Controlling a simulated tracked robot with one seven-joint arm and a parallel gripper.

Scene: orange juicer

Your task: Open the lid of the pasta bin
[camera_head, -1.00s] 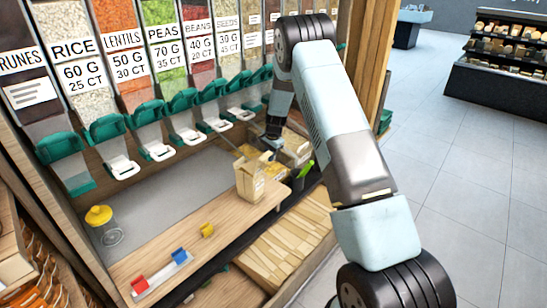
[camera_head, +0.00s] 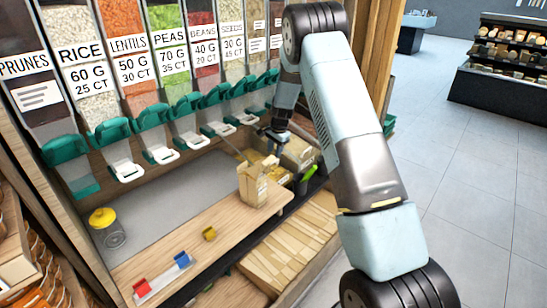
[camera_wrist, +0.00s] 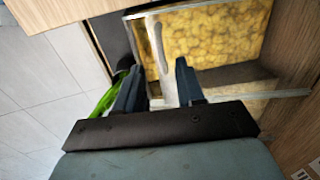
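A clear bin of yellow pasta (camera_wrist: 205,38) fills the upper middle of the wrist view. A thin pale strip, perhaps its handle, shows on its clear front. A dark grey gap and a pale clear edge lie below the pasta. I cannot tell whether the lid is raised. My gripper (camera_wrist: 158,82) is open, with its two dark fingers apart and nothing clearly between them. Its fingertips overlap the bin's lower edge; contact cannot be told. In the head view my gripper (camera_head: 277,146) is small, behind the paper bag, at the low bins, where the pasta bin is hard to make out.
An open paper bag (camera_head: 253,184) stands on the wooden counter (camera_head: 215,222). A green-handled item (camera_head: 310,172) is right of it and shows beside my left finger in the wrist view (camera_wrist: 106,97). A yellow-lidded jar (camera_head: 104,224) stands left. Dispensers line the back; open floor lies right.

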